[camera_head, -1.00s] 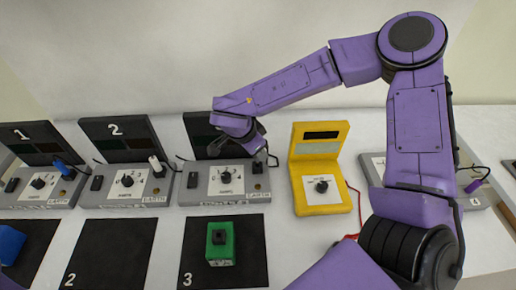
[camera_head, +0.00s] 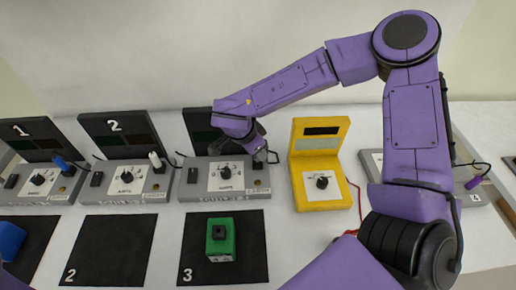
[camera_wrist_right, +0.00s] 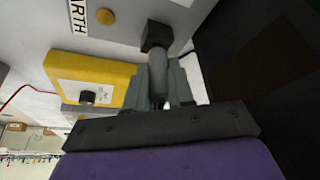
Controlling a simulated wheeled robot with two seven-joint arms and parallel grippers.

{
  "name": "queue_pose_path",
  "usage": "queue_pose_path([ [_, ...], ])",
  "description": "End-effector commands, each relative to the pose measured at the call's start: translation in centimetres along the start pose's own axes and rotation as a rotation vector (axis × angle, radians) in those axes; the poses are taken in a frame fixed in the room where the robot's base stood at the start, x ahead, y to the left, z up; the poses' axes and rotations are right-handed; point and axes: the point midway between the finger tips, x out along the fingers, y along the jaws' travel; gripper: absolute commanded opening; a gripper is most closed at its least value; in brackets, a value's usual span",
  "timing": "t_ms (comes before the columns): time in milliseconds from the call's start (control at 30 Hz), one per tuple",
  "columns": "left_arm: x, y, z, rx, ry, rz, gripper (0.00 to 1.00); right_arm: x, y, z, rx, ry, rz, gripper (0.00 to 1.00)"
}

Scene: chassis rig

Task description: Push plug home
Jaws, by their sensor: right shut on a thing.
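My right gripper (camera_head: 262,155) is at the right end of station 3 (camera_head: 226,177), above its EARTH label. In the right wrist view the gripper (camera_wrist_right: 160,88) is shut on a grey plug (camera_wrist_right: 158,68). The plug's front end meets a black socket (camera_wrist_right: 156,36) on the grey panel. I cannot tell how deep the plug sits. In the head view the fingers largely hide the plug and socket. My left gripper is out of view.
Station 2 (camera_head: 127,183) has a white plug (camera_head: 155,161), and station 1 (camera_head: 40,183) a blue plug (camera_head: 63,165). A yellow meter (camera_head: 321,185) stands just right of station 3. A green block (camera_head: 221,240) sits on mat 3 (camera_head: 250,255). Mat 2 (camera_head: 112,250) is empty.

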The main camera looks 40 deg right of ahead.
Motion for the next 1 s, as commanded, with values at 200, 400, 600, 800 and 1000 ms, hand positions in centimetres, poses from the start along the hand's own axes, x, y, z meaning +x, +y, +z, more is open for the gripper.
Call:
queue_pose_path([
  [200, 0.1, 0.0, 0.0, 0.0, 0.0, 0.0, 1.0, 0.6, 0.0, 0.2, -0.001, 0.0, 0.001, 0.0],
  [400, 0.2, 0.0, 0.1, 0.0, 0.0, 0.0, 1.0, 1.0, 0.0, 0.4, -0.001, 0.0, 0.001, 0.0],
  [600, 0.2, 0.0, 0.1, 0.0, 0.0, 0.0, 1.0, 1.0, 0.0, 0.4, -0.001, 0.0, 0.0, 0.52],
  [800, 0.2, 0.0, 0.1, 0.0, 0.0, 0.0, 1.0, 1.0, 0.0, 0.4, -0.001, 0.0, 0.0, 0.52],
  [1000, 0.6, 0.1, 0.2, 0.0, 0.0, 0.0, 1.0, -1.6, -0.1, 0.5, -0.001, 0.0, -0.006, 0.52],
])
